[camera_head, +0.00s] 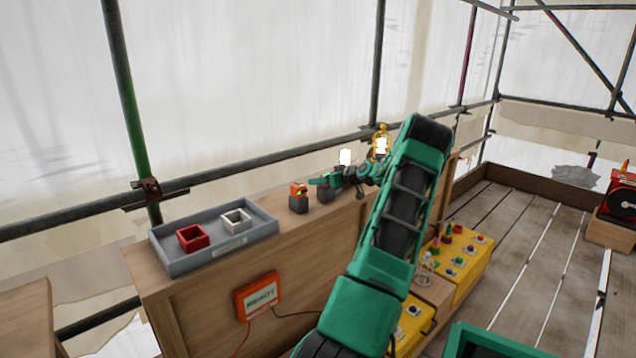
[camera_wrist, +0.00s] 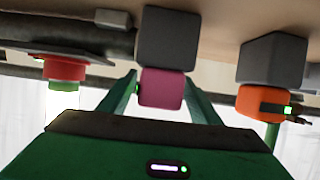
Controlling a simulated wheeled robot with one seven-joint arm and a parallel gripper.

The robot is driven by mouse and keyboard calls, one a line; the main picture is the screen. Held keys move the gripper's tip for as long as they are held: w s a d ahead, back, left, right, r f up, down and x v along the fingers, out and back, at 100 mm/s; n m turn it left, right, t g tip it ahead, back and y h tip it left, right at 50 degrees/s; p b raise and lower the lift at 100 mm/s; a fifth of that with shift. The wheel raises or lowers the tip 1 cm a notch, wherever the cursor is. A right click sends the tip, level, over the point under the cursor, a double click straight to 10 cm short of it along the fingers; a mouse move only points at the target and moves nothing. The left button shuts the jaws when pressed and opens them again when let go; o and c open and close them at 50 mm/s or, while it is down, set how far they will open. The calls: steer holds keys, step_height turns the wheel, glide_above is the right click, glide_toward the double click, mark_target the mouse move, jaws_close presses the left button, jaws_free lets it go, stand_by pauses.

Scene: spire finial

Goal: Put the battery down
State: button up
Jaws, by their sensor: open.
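A block with a dark grey body and a magenta cap, apparently the battery (camera_wrist: 165,40), stands on the wooden ledge in the wrist view, which looks upside down. Its grey part shows in the head view (camera_head: 325,193). My gripper (camera_wrist: 162,88) is open, with one green finger on each side of the magenta cap. In the head view my gripper (camera_head: 322,181) is at the top of this block. A second grey block with an orange cap (camera_head: 299,199) stands apart to its left; it also shows in the wrist view (camera_wrist: 270,75).
A grey tray (camera_head: 212,252) with a red square holder (camera_head: 192,238) and a white square holder (camera_head: 236,221) sits at the ledge's left end. A scaffold pipe (camera_head: 260,165) runs behind the ledge.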

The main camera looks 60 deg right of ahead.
steer(key=v, duration=1.1)
steer(key=shift+f, duration=0.1)
